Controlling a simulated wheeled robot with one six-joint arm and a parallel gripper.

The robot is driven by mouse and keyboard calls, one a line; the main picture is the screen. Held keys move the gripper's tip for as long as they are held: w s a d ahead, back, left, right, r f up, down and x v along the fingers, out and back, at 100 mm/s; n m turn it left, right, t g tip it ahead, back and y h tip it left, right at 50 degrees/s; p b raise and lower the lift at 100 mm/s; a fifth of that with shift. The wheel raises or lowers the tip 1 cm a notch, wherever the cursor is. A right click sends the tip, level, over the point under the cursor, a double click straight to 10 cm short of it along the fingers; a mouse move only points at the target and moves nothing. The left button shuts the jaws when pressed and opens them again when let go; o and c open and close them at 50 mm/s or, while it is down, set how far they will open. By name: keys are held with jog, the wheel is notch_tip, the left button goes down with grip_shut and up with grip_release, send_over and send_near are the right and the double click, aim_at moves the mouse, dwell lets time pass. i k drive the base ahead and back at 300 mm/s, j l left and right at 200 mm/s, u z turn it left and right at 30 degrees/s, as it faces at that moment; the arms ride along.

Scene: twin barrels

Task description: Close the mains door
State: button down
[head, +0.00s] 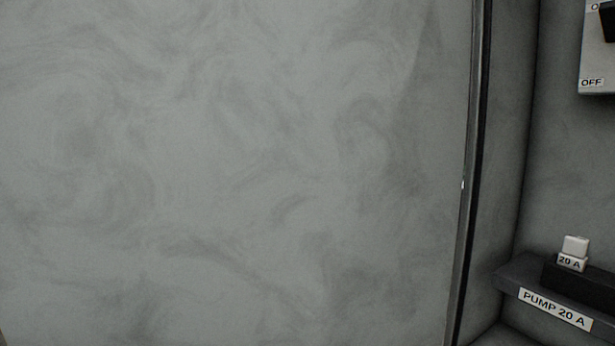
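A large grey, mottled flat panel (230,170) fills most of the head view. It appears to be the mains door, standing open at the left side of a cabinet, but its outer edges and any handle are out of view. A dark upright edge (473,160) runs down its right side. Right of that, the grey inside of the cabinet (505,150) is open to view. My gripper does not show in the head view.
Inside the cabinet, a white fuse marked 20 A (573,252) sits on a dark holder (520,277) labelled PUMP 20 A. A pale switch plate (594,65) marked OFF is cut off at the upper right.

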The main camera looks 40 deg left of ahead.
aim_at(173, 172)
jog(key=k+l+z, duration=0.15)
jog(key=k, duration=1)
jog(key=j+z, duration=0.1)
jog(key=z, duration=0.35)
jog(key=j+z, duration=0.15)
jog(key=z, duration=0.35)
jog(key=j+z, duration=0.1)
jog(key=z, duration=0.35)
jog(key=k+j, duration=0.15)
jog(key=j, duration=0.35)
jog(key=k+j, duration=0.15)
jog(key=j, duration=0.4)
jog(key=k+j, duration=0.2)
jog(key=j, duration=0.3)
jog(key=k+j, duration=0.15)
jog(key=j, duration=0.35)
jog(key=k+j, duration=0.15)
jog(key=j, duration=0.4)
jog(key=k+j, duration=0.15)
jog(key=j, duration=0.35)
jog(key=k+j, duration=0.15)
jog(key=j, duration=0.35)
jog(key=k+j, duration=0.15)
jog(key=j, duration=0.35)
jog(key=k+j+z, duration=0.15)
jog(key=k+j, duration=0.2)
jog(key=j, duration=0.25)
jog(key=k+j+z, duration=0.15)
jog(key=k+j, duration=0.25)
jog(key=j, duration=0.1)
